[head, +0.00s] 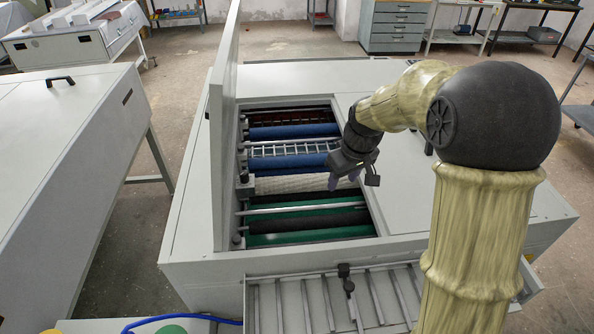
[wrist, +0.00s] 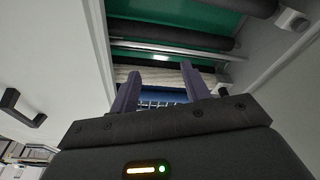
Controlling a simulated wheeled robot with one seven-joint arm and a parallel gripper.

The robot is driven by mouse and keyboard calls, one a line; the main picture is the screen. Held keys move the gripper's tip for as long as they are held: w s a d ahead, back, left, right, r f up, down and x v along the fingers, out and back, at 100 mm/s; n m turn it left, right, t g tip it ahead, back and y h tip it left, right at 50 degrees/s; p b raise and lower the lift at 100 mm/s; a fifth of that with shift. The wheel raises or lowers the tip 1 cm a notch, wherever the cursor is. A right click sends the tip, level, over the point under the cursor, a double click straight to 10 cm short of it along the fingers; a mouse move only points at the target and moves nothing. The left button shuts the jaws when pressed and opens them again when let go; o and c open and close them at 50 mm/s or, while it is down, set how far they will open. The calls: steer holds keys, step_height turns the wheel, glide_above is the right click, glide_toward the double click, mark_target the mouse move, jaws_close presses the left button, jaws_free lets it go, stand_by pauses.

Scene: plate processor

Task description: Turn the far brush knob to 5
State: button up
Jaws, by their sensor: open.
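The open plate processor (head: 190,240) shows a row of rollers in its bay. Small dark knobs sit along the bay's left edge: one at the far end (head: 243,118), one near the middle beside the white roller (head: 243,177), and one near the front (head: 237,240). Their number markings are too small to read, and I cannot tell which is the far brush knob. My gripper (head: 346,181) hangs over the right side of the bay, apart from these knobs. It is open and empty; in the wrist view its two purple fingers (wrist: 160,84) are spread above the rollers.
A raised lid panel (head: 224,130) stands upright along the bay's left side, close to the knobs. Blue rollers (head: 290,132), a white roller (head: 285,184) and green rollers (head: 300,224) fill the bay. A slatted tray (head: 262,300) lies in front.

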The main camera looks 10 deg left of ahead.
steer(key=s+d+f+m, duration=0.1)
steer(key=s+d+m, duration=0.2)
steer(key=s, duration=0.6)
steer(key=s+d+f+m+h, duration=0.1)
steer(key=s+d+m, duration=0.3)
steer(key=s+d, duration=0.4)
steer(key=shift+s+d+f+t+h, duration=0.3)
steer(key=shift+s+f, duration=0.25)
steer(key=shift+s, duration=0.2)
steer(key=shift+c, duration=0.5)
steer(key=shift+c, duration=0.7)
steer(key=shift+w, duration=0.1)
